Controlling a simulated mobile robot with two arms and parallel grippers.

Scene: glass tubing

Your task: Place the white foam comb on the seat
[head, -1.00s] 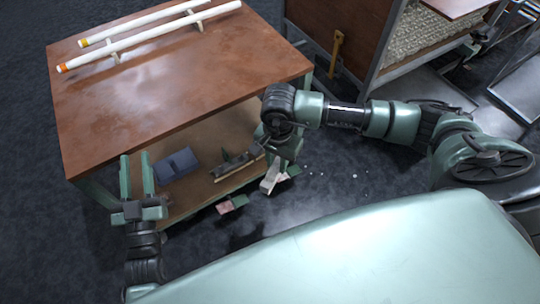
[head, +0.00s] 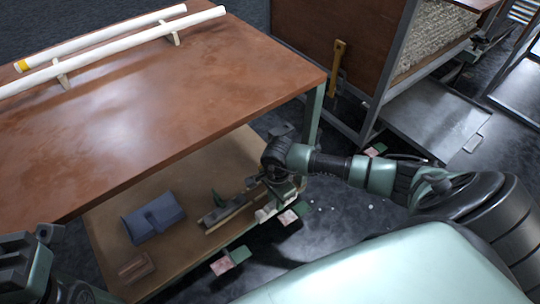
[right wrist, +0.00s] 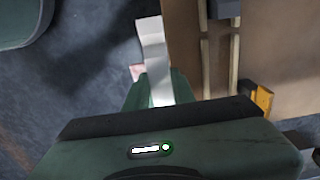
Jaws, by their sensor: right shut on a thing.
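The white foam comb appears to be the pale piece (head: 264,213) at the jaws of my right gripper (head: 276,200). In the right wrist view this white strip (right wrist: 152,40) sticks out from my shut right gripper (right wrist: 152,88). In the head view it hangs low, just beyond the front edge of the lower shelf (head: 185,260). Any teeth are too small to make out. My left gripper (head: 38,255) is at the lower left corner, dark and partly cut off, so its jaws are unclear. I cannot tell which thing is the seat.
A blue-grey folded block (head: 153,217), dark tools and wooden strips (head: 228,212), and a brown block (head: 137,266) lie on the lower shelf. Two white tubes (head: 110,45) rest on supports on the brown tabletop (head: 180,95). Small pink-and-green pieces (head: 230,261) and white bits lie about the floor.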

